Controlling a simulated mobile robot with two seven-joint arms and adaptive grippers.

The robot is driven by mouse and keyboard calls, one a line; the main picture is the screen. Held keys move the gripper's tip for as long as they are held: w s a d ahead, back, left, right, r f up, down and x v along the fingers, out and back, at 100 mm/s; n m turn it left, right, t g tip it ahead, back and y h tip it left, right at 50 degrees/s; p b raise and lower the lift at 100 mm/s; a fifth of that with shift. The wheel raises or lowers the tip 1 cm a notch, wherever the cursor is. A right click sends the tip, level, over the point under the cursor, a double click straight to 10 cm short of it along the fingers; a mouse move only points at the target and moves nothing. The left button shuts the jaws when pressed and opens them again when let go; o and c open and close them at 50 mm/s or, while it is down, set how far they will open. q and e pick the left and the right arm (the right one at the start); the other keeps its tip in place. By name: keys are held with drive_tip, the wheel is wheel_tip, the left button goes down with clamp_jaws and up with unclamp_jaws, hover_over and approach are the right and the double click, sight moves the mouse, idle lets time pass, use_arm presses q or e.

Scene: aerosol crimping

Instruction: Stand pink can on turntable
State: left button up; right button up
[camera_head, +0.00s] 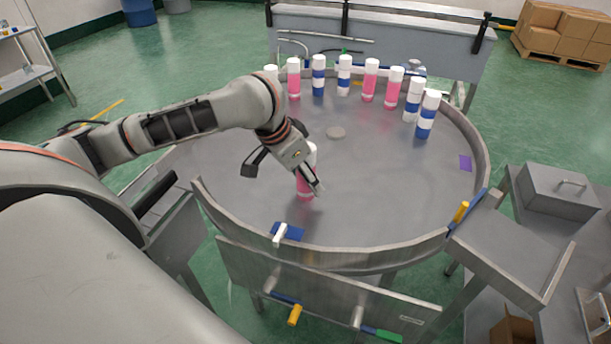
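A pink can with a white top (304,187) stands upright, or nearly so, on the round grey metal turntable (390,205), left of its middle. My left gripper (316,184) comes in from the upper left and is at this can, with a finger in front of it. The gripper hides the can's middle. I cannot tell whether the fingers are closed on the can or only beside it. My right gripper is not in view.
Several pink-and-white cans (370,82) and blue-and-white cans (426,116) stand in an arc along the turntable's far rim. A raised metal rim (350,258) borders the turntable. The right and front surface is clear.

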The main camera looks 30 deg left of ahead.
use_arm(q)
drive_tip(key=shift+r, duration=0.15)
drive_tip(key=shift+a+r, duration=0.1)
drive_tip(key=shift+r, duration=0.25)
drive_tip(key=v, duration=1.1)
drive_tip(key=shift+s, duration=0.2)
drive_tip(key=shift+r, duration=0.15)
